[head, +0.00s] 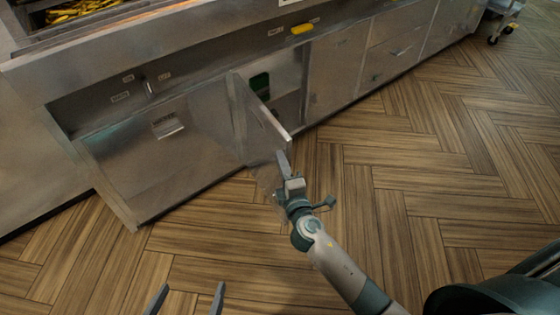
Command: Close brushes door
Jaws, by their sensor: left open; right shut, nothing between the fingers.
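A grey metal cabinet door (264,122) stands open, swung out from the front of the range. Behind it the compartment (286,72) shows a green thing (260,84) inside, partly hidden. A second grey door panel (165,160) to its left carries a label too small to read, and its lower left corner sticks out from the cabinet line. I cannot read which door is named brushes. My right gripper (283,160) is shut and empty just below the open door's outer lower corner; I cannot tell if they touch. My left gripper (187,296) is open and empty over the floor.
The range top (160,45) overhangs the doors, with a yellow handle (302,29) and yellow food (85,8) in a basin at upper left. More closed fronts (390,55) run right. A wheeled cart (500,20) stands far right. The wooden floor (430,170) is clear.

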